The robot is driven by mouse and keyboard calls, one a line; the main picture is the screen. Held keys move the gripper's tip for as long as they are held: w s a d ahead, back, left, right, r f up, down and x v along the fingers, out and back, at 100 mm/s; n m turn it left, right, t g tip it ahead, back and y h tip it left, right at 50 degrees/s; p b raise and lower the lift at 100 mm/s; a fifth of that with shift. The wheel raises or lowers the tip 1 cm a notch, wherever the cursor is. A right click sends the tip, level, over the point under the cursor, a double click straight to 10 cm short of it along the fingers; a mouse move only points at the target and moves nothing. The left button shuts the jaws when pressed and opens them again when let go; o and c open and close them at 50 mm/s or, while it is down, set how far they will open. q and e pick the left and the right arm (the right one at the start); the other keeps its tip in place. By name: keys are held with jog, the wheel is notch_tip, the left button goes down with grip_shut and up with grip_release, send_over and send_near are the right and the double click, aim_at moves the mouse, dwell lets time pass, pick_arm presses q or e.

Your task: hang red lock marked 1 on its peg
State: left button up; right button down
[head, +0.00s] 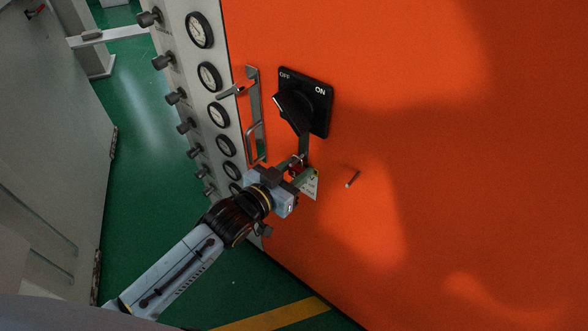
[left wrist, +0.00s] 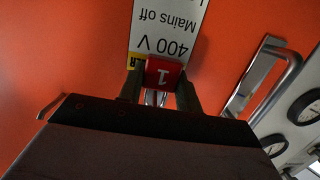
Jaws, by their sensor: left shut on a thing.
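The red lock marked 1 (left wrist: 164,74) shows its number upside down in the left wrist view, with part of a metal shackle below it. My left gripper (head: 300,167) is shut on it, one finger on each side. In the head view the lock is mostly hidden by the gripper, just under the black switch (head: 319,106). I cannot tell whether the shackle is on the switch. My right gripper is not in view.
A white tag (head: 311,184) is close by the lock; it reads 400 V, Mains off in the left wrist view (left wrist: 165,30). A metal door handle (head: 256,115) and a column of gauges (head: 209,76) stand left of the switch. The panel right of the peg is clear.

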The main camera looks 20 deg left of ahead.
pick_arm(q)
jog(key=o, duration=1.1)
jog(key=shift+w+a, duration=0.1)
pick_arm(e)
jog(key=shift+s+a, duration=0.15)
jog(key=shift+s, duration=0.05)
